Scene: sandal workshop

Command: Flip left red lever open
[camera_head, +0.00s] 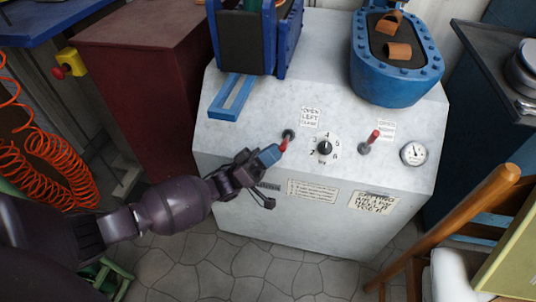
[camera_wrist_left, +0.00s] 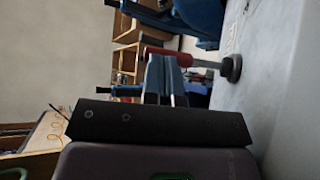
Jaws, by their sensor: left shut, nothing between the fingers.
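The left red lever (camera_head: 284,144) stands on the machine's sloped grey panel, under a label about the left clamp. In the left wrist view the red handle (camera_wrist_left: 170,55) lies across the fingertips, its grey stem running to a dark round base on the panel. My left gripper (camera_head: 271,155) has its blue fingers shut with nothing between them, just left of the lever. The fingers also show in the left wrist view (camera_wrist_left: 162,75). They are at or very near the handle; I cannot tell whether they touch. My right gripper is out of view.
A numbered dial (camera_head: 324,148), a second red lever (camera_head: 373,138) and a gauge (camera_head: 414,153) sit to the right on the panel. Blue clamp units (camera_head: 396,85) stand above. A wooden chair (camera_head: 450,230) is at right; orange coiled hose (camera_head: 50,160) hangs at left.

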